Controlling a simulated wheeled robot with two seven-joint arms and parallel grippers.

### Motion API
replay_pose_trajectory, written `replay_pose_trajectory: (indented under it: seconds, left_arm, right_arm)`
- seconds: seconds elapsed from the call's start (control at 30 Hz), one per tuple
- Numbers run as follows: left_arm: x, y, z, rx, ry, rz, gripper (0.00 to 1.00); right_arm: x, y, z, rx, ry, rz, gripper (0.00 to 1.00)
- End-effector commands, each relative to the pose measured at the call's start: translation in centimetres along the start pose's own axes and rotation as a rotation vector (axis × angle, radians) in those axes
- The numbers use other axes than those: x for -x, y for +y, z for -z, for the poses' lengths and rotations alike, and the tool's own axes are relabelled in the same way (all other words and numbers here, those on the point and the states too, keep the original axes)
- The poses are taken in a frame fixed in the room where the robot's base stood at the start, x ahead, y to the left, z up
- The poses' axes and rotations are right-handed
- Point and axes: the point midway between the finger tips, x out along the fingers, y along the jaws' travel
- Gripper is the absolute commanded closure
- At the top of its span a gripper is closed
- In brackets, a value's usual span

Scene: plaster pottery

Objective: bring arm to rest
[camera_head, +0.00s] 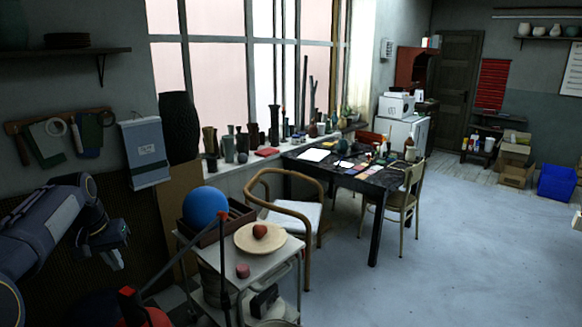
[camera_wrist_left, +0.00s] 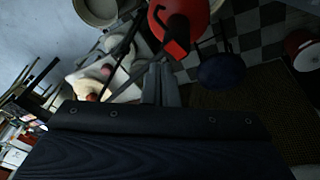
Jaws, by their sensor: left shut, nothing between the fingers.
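My left arm (camera_head: 45,225) comes in from the left edge in the head view, raised in front of the dark lower wall. Its gripper (camera_head: 117,260) hangs at the arm's end, left of the small table and clear of it. In the left wrist view the two fingers of the left gripper (camera_wrist_left: 161,84) are together with nothing between them. My right gripper does not show.
A small grey table (camera_head: 255,262) holds a round board (camera_head: 247,240) with a red-brown lump, and a blue ball (camera_head: 204,206) sits in a box behind it. A wooden chair (camera_head: 300,215) and a dark worktable (camera_head: 345,178) stand beyond. Open floor (camera_head: 470,265) lies right.

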Motion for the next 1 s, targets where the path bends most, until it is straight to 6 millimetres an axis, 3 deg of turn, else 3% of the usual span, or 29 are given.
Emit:
replay_pose_trajectory:
  seconds: [0.1, 0.27, 0.37, 0.5, 0.6, 0.7, 0.8, 1.0]
  left_arm:
    - [2.5, 2.8, -5.9, -0.031, 0.046, -0.081, 1.0]
    - [3.8, 6.2, -14.9, -0.07, 0.097, -0.178, 1.0]
    - [3.3, 8.2, -21.1, -0.095, 0.126, -0.234, 1.0]
    - [1.1, 10.3, -29.1, -0.125, 0.159, -0.297, 1.0]
    - [-0.8, 11.2, -33.5, -0.137, 0.174, -0.327, 1.0]
    - [-2.3, 11.8, -36.2, -0.144, 0.183, -0.345, 1.0]
    - [-3.1, 12.1, -37.5, -0.148, 0.187, -0.352, 1.0]
    - [-3.3, 12.2, -37.8, -0.148, 0.186, -0.354, 1.0]
  right_arm:
    - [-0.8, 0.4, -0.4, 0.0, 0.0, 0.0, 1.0]
    - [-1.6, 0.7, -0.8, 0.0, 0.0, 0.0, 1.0]
    - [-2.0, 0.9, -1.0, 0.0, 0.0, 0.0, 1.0]
    - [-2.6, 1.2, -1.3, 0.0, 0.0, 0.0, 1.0]
    - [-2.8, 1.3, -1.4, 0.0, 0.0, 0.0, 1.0]
    - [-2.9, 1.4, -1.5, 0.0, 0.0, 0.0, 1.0]
    - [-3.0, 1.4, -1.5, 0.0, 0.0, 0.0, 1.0]
    - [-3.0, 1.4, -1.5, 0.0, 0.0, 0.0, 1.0]
